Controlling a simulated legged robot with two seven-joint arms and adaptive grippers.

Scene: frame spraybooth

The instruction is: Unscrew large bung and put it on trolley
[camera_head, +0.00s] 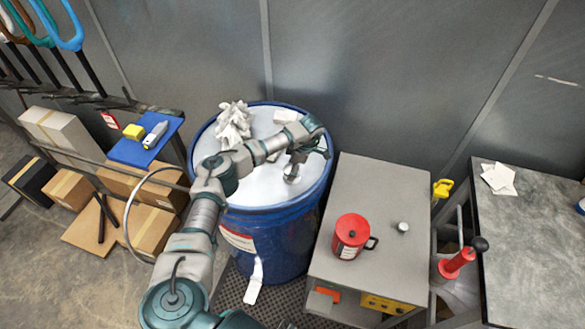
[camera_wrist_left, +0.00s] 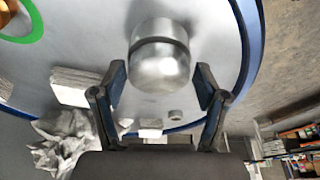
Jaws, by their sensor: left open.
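The large bung (camera_head: 291,173) is a shiny metal cylinder with a rounded end on the white lid of a blue drum (camera_head: 275,240). It also shows large in the left wrist view (camera_wrist_left: 160,62). My left gripper (camera_head: 300,158) is over the drum lid, right by the bung. In the left wrist view its two fingers (camera_wrist_left: 162,85) stand apart, one at each side of the bung's near end, with gaps visible. The grey trolley (camera_head: 375,185) stands right of the drum. My right gripper is not in view.
A red can (camera_head: 351,236) and a small metal knob (camera_head: 403,227) stand on the trolley; its back part is bare. Crumpled rags (camera_head: 234,120) lie on the lid. A green ring (camera_wrist_left: 38,22) shows on it too. A grey workbench (camera_head: 530,230) stands at right.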

